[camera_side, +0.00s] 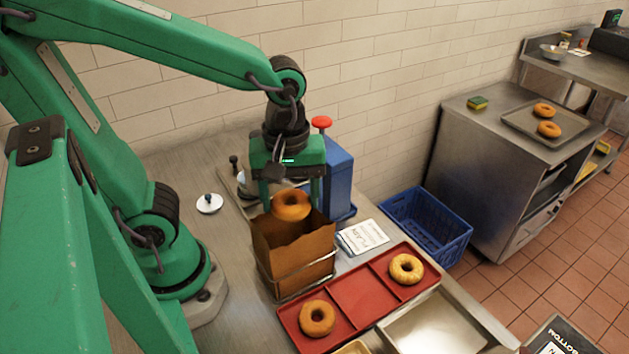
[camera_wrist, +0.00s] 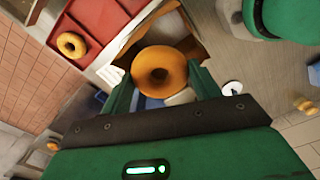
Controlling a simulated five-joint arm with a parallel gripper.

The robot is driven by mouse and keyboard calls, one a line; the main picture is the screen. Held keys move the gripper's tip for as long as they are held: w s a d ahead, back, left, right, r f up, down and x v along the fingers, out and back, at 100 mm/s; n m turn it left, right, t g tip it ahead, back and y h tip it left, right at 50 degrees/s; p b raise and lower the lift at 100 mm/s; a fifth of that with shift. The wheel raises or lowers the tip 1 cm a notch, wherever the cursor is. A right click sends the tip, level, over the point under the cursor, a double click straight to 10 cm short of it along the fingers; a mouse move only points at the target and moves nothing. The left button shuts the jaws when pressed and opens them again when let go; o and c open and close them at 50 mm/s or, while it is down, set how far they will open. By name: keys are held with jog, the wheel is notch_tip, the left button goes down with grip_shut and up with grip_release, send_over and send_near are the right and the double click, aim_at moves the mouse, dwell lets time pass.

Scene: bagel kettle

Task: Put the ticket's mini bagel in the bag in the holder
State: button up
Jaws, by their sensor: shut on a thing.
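My gripper (camera_side: 291,190) is shut on a plain golden mini bagel (camera_side: 291,205) and holds it at the mouth of a brown paper bag (camera_side: 295,255). The bag stands open in a wire holder (camera_side: 305,276) on the steel counter. In the wrist view the bagel (camera_wrist: 159,72) sits between the fingers, with the open bag (camera_wrist: 190,45) behind it. The ticket (camera_side: 362,237) is a white card reading "PLAIN", lying to the right of the bag. How far the bagel's lower edge is inside the bag is hard to tell.
A red sectioned tray (camera_side: 362,296) in front holds a plain-looking bagel (camera_side: 317,318) and a paler topped bagel (camera_side: 406,269); its middle section is empty. A blue dispenser (camera_side: 338,180) with a red knob stands behind the bag. A blue crate (camera_side: 427,222) is at right.

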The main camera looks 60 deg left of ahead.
jog(key=shift+f, duration=1.05)
dwell(0.5)
jog(key=o, duration=1)
jog(key=shift+o, duration=0.2)
jog(key=shift+r, duration=0.15)
notch_tip(320, 180, up, 7)
dwell(0.9)
jog(key=shift+f, duration=0.25)
jog(key=shift+f, duration=2.75)
